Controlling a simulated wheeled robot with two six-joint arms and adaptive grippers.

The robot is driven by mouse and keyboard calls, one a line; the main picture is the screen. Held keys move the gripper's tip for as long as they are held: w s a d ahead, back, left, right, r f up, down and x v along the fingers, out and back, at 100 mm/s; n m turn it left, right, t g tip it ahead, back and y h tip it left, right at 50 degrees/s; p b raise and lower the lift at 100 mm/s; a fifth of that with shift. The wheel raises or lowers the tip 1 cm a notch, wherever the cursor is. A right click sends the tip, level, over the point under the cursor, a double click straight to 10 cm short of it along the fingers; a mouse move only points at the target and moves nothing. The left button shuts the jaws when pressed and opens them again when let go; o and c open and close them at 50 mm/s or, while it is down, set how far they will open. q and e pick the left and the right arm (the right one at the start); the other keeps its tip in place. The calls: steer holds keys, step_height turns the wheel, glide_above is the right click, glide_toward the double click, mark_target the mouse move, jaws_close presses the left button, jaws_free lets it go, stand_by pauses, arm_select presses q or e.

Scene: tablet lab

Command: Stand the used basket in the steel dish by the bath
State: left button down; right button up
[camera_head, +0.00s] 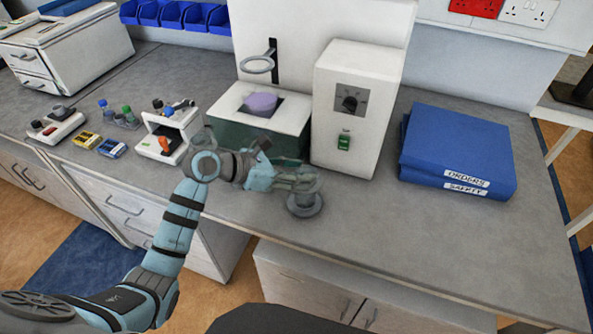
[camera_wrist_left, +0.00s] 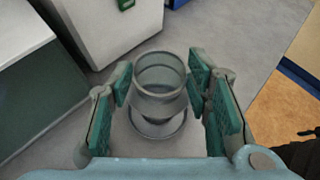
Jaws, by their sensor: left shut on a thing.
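The used basket (camera_wrist_left: 160,103) is a small grey, open-topped cup between the green-padded fingers of my left gripper (camera_wrist_left: 160,82). It is upright, and the gripper is shut on it. The round steel dish (camera_wrist_left: 157,133) is directly under the basket on the bench. In the head view, my left gripper (camera_head: 297,180) reaches in from the left to the basket, with the dish (camera_head: 305,209) below. I cannot tell whether the basket's base touches the dish. The bath (camera_head: 262,140) is a white-topped tank just behind. My right gripper is not in view.
A white control box (camera_head: 358,105) with a dial stands right of the bath. Small bottles (camera_head: 126,112) and a white device (camera_head: 168,135) stand left. Bare bench surrounds the dish at the front and right.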

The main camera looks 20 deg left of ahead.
arm_select(q)
steer(key=c, duration=0.9)
jaws_free()
steer(key=shift+f, duration=0.1)
steer(key=shift+o, duration=0.2)
steer(key=shift+s+a+r, duration=0.1)
steer(key=shift+a+r, duration=0.05)
steer(key=shift+r, duration=0.15)
steer(key=v, duration=1.1)
steer(key=shift+s+b, duration=0.3)
steer(key=shift+b, duration=0.1)
steer(key=shift+a+r, duration=0.1)
